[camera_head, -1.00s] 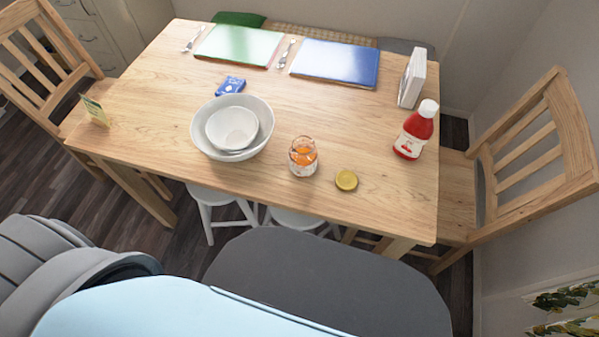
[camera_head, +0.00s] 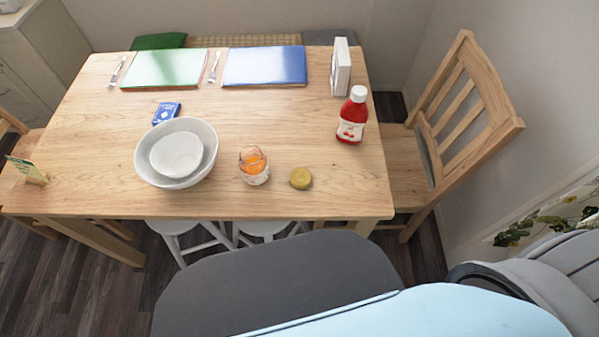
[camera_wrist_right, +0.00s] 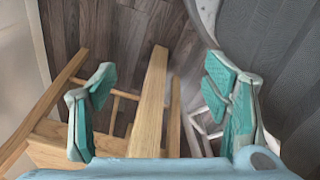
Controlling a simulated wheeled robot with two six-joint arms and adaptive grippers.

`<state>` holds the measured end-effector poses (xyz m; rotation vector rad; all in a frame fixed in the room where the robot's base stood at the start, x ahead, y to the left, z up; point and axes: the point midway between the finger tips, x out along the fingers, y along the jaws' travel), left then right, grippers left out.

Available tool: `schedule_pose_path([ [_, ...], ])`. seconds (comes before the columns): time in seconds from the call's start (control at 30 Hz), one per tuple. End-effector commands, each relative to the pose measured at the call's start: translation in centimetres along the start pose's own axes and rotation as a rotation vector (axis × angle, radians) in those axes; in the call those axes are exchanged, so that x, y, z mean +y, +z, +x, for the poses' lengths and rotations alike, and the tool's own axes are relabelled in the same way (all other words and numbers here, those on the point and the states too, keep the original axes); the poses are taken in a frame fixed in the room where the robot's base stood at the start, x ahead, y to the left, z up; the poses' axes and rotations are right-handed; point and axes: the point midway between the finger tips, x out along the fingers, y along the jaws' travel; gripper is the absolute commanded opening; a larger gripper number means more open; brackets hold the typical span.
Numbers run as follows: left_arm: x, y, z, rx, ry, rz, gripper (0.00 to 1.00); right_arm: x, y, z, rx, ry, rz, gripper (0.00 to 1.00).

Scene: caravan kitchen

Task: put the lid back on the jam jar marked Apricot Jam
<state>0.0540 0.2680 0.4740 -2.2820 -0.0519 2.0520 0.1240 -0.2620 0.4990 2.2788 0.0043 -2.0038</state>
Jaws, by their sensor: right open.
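The jam jar (camera_head: 254,166) stands open and upright near the front edge of the wooden table in the head view, with orange jam inside. Its label is too small to read. A round gold lid (camera_head: 300,178) lies flat on the table just right of the jar, apart from it. My right gripper (camera_wrist_right: 160,108) shows in the right wrist view, with its teal fingers wide apart and nothing between them. Below it are the floor and wooden furniture parts. Neither gripper shows in the head view.
Nested white bowls (camera_head: 202,171) stand left of the jar. A red bottle (camera_head: 352,118) stands behind and right of the lid. A blue packet (camera_head: 166,112), green mat (camera_head: 163,68) and blue mat (camera_head: 264,66) lie farther back. A wooden chair (camera_head: 455,110) stands at the right.

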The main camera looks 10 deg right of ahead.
Motion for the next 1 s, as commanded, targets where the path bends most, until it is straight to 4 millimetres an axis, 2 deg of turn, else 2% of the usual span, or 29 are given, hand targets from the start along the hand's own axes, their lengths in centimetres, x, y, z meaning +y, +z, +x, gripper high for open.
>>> schedule_pose_path([
  [0.03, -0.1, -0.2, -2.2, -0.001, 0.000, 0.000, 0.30, 0.2, -3.3, -3.4, 0.023, 0.000, -0.016, 0.73],
  [0.1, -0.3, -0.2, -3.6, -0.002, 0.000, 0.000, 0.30, 0.3, -7.1, -7.0, 0.038, -0.001, -0.042, 0.73],
  [0.2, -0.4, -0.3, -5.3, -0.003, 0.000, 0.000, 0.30, 0.5, -11.3, -12.3, 0.058, 0.000, -0.075, 0.73],
  [0.3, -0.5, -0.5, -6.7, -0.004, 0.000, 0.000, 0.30, 0.6, -14.2, -17.3, 0.074, 0.001, -0.103, 0.73],
  [0.5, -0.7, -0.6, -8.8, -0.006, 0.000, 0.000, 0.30, 0.7, -17.8, -25.8, 0.099, 0.001, -0.153, 0.73],
  [0.57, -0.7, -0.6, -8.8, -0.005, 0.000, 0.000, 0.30, -0.2, -20.7, -25.8, 0.084, -0.018, -0.241, 0.73],
  [0.63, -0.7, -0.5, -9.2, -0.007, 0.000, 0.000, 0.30, -1.4, -24.1, -26.8, 0.067, -0.045, -0.359, 0.73],
  [0.8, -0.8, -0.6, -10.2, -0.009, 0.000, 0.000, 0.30, -4.8, -31.9, -31.6, 0.043, -0.126, -0.685, 0.73],
  [0.9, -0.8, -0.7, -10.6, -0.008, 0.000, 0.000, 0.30, -6.5, -35.2, -34.9, 0.040, -0.167, -0.860, 0.73],
  [1.0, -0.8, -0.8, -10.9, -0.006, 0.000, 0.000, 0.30, -7.6, -37.3, -37.4, 0.039, -0.192, -0.987, 0.73],
])
